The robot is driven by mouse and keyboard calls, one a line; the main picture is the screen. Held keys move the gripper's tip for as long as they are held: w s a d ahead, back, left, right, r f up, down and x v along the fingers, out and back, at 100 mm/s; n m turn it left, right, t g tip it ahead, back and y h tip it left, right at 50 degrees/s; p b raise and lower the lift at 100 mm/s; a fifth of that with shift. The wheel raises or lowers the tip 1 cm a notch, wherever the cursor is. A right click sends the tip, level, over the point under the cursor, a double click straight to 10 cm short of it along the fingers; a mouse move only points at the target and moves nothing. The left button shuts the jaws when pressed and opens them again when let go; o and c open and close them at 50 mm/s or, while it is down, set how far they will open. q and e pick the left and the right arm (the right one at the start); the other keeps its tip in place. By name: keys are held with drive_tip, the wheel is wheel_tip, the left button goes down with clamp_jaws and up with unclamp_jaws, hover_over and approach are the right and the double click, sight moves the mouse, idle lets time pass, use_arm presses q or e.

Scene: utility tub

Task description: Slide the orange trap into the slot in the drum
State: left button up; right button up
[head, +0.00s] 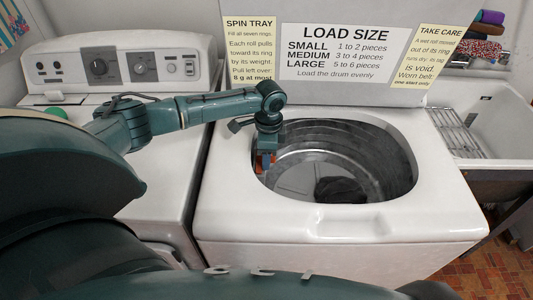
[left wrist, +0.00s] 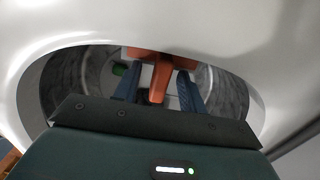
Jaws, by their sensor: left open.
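The orange trap (head: 264,162) is at the left inner side of the washer drum (head: 385,165), partly hidden by my left gripper in the head view. In the left wrist view the orange trap (left wrist: 161,76) has a crosspiece and a stem. My left gripper (left wrist: 159,92) points down into the drum opening with its two blue fingers open, one on each side of the stem. Whether either finger touches it cannot be told. The slot is not clearly visible. In the head view my left gripper (head: 266,150) hangs just inside the rim. My right gripper is not in view.
A dark bundle (head: 341,190) lies on the drum floor. A small green thing (left wrist: 119,69) shows beside the trap. The white washer rim (head: 340,222) surrounds the opening, with the raised lid (head: 340,50) behind. A sink with a wire rack (head: 457,132) stands right.

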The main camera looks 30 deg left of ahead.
use_arm(q)
drive_tip(key=shift+w+r, duration=0.15)
drive_tip(key=shift+r, duration=0.8)
wheel_tip(320, 180, up, 11)
drive_tip(key=shift+d+b, duration=0.25)
drive_tip(key=shift+b, duration=0.05)
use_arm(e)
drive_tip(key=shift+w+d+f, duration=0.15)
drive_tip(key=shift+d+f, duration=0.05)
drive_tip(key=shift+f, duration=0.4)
